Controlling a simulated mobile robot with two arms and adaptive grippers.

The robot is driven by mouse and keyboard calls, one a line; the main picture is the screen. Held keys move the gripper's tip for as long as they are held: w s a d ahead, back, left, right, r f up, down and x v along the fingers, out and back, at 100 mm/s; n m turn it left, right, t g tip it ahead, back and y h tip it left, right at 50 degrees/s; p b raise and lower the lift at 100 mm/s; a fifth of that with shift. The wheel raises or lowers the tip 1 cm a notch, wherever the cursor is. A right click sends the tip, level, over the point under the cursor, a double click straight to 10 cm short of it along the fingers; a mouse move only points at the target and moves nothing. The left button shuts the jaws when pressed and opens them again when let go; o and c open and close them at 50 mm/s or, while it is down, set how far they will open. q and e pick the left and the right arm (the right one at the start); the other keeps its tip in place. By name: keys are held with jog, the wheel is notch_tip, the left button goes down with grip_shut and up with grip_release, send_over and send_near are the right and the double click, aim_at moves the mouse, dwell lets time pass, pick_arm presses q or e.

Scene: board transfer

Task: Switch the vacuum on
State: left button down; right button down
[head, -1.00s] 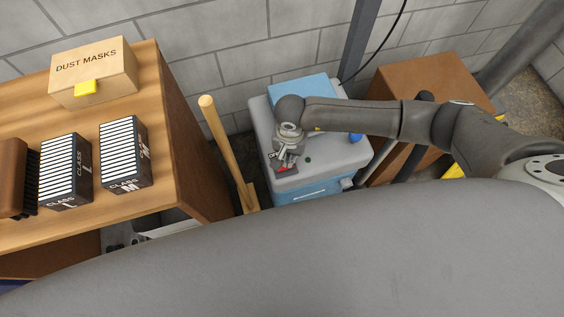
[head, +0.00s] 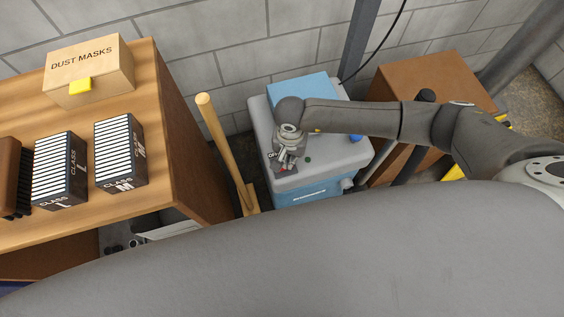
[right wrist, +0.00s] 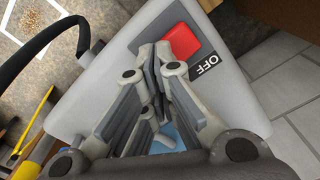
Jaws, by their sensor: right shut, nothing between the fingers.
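The vacuum (head: 340,167) is a grey-topped, blue-bodied unit on the floor by the wall. Its red switch (right wrist: 182,41) sits on a dark plate beside a black label reading OFF (right wrist: 206,66). In the head view the red switch (head: 282,168) is small and partly hidden by the gripper. My right gripper (head: 284,162) is shut and empty, pointing down over the switch. In the right wrist view its fingertips (right wrist: 158,52) overlap the left edge of the switch; I cannot tell whether they touch it. My left gripper is not in view.
A wooden workbench (head: 160,120) on the left bears a DUST MASKS box (head: 95,62), two CLASS filter boxes and a brush. A wooden handle (head: 222,140) leans between bench and vacuum. A brown box (head: 425,75) and a dark hose are right of the vacuum.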

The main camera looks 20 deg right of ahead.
jog(key=shift+d+f+b, duration=0.2)
jog(key=shift+f+b, duration=0.6)
jog(key=shift+f, duration=0.2)
jog(key=shift+s+r, duration=0.1)
jog(key=shift+r, duration=0.1)
jog(key=shift+a+r+p, duration=0.15)
jog(key=shift+r+p, duration=0.4)
jog(key=shift+r, duration=0.15)
jog(key=shift+a+r+p, duration=0.1)
jog(key=shift+r+p, duration=0.45)
jog(key=shift+r, duration=0.1)
jog(key=shift+a+r+p, duration=0.1)
jog(key=shift+r+p, duration=0.4)
jog(key=shift+r, duration=0.25)
jog(key=shift+r+p, duration=0.95)
jog(key=shift+r, duration=0.6)
